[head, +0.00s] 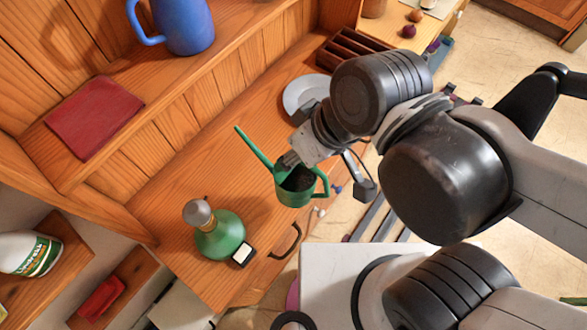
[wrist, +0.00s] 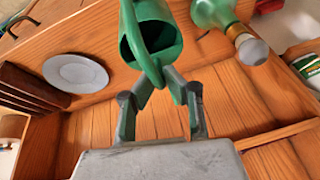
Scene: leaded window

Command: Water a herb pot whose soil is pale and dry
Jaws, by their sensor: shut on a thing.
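My gripper (head: 290,162) is shut on a green watering can (head: 293,197) and holds it above the wooden counter, near its front edge. The can has a long thin spout pointing up and left, and a dark opening on top. In the wrist view the can (wrist: 152,45) sits between the fingers of my gripper (wrist: 160,85), with a green curved part passing between the fingertips. Whether it touches the counter is hard to tell. No herb pot or soil can be made out in either view.
A green flask (head: 220,238) with a grey top stands on the counter, left of the can, by a small white card (head: 243,253). A pale plate (head: 305,92) and wooden rack (head: 348,48) lie behind.

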